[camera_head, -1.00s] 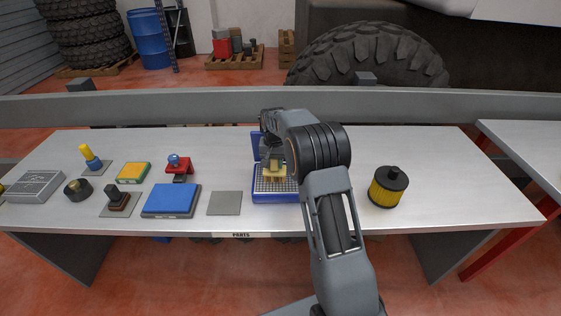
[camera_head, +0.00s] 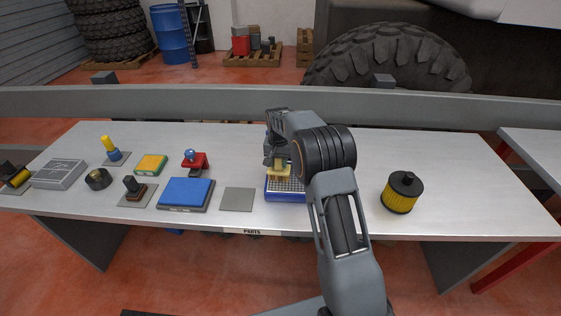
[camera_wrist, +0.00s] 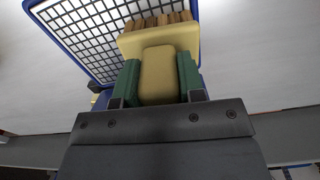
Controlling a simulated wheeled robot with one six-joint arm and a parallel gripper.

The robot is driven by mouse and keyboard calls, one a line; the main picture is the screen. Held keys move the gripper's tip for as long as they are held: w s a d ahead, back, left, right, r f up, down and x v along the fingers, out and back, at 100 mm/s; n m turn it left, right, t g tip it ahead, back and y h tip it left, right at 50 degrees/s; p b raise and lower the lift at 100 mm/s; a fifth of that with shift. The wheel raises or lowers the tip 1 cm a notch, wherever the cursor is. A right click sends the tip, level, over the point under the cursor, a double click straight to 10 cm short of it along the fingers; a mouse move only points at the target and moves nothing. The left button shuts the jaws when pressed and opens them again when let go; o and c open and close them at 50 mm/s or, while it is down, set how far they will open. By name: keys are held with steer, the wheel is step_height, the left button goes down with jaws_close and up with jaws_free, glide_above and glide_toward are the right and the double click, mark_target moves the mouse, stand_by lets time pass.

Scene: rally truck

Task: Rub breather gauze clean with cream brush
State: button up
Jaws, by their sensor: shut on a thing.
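My gripper (camera_wrist: 158,82) is shut on the cream brush (camera_wrist: 158,68); its green finger pads press on both sides of the handle in the wrist view. The brush's brown bristles (camera_wrist: 158,20) point toward the breather gauze (camera_wrist: 85,30), a dark-grey mesh in a blue frame. In the head view the brush (camera_head: 279,172) is over the gauze (camera_head: 284,186), which is partly hidden by my arm. I cannot tell for sure whether the bristles touch the mesh. No clear dirt shows on the visible mesh.
Left of the gauze lie a bare grey plate (camera_head: 238,199), a blue pad (camera_head: 186,193), a red tool (camera_head: 194,160) and several small parts. A yellow filter with a black cap (camera_head: 402,192) stands to the right. The table between the gauze and filter is mostly clear.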

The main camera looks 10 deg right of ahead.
steer(key=shift+a+r+p, duration=0.2)
steer(key=shift+r+p, duration=1.9)
steer(key=shift+r, duration=0.85)
steer(key=shift+r+p, duration=1.2)
steer(key=shift+r, duration=0.35)
steer(key=shift+f, duration=0.15)
